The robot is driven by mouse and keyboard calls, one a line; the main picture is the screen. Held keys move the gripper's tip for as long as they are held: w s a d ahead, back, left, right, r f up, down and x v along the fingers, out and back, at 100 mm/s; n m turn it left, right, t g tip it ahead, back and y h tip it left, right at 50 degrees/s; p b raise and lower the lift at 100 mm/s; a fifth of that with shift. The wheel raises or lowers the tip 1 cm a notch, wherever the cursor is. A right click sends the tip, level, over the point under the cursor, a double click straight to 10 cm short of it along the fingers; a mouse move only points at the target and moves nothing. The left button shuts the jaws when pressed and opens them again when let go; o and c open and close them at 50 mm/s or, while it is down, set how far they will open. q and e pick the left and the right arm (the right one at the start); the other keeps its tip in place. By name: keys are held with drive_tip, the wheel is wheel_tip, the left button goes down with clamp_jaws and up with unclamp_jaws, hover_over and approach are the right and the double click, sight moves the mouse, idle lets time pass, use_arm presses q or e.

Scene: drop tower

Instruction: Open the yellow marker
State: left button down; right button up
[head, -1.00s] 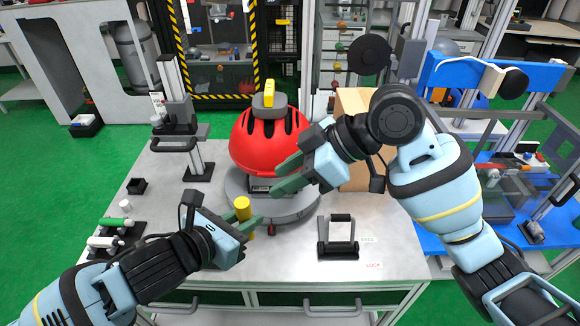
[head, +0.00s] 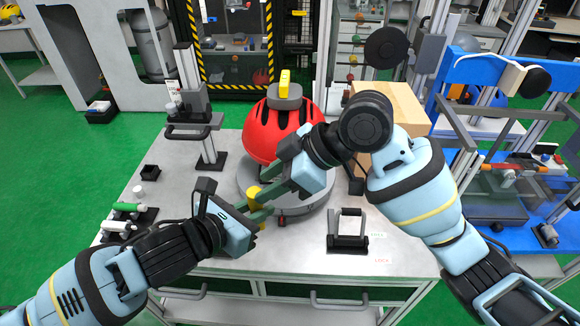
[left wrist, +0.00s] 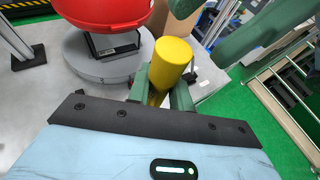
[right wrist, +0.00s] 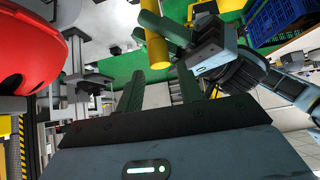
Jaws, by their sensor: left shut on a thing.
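The yellow marker (head: 254,192) stands roughly upright above the table's front part, its thick yellow end up. My left gripper (head: 257,214) is shut on its lower part; the left wrist view shows the marker (left wrist: 173,62) between the green fingers. My right gripper (head: 262,196) is beside the marker's upper part, its fingers overlapping it in the head view. In the right wrist view its fingers (right wrist: 160,90) are spread with nothing between them, and the marker (right wrist: 157,48) is just beyond their tips.
A red helmet (head: 270,132) sits over a grey round base (head: 310,205) right behind the grippers. A black handled stand (head: 348,240) is to the right. Green (head: 129,207) and white (head: 116,226) markers lie at the left. A cardboard box (head: 402,105) stands behind my right arm.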

sight(252, 192)
drive_tip(key=shift+x, duration=2.25)
drive_tip(key=shift+c, duration=0.5)
clamp_jaws()
drive_tip(key=shift+r, duration=0.25)
drive_tip(key=shift+r, duration=0.85)
drive_tip(key=shift+r, duration=0.15)
drive_tip(key=shift+r, duration=1.85)
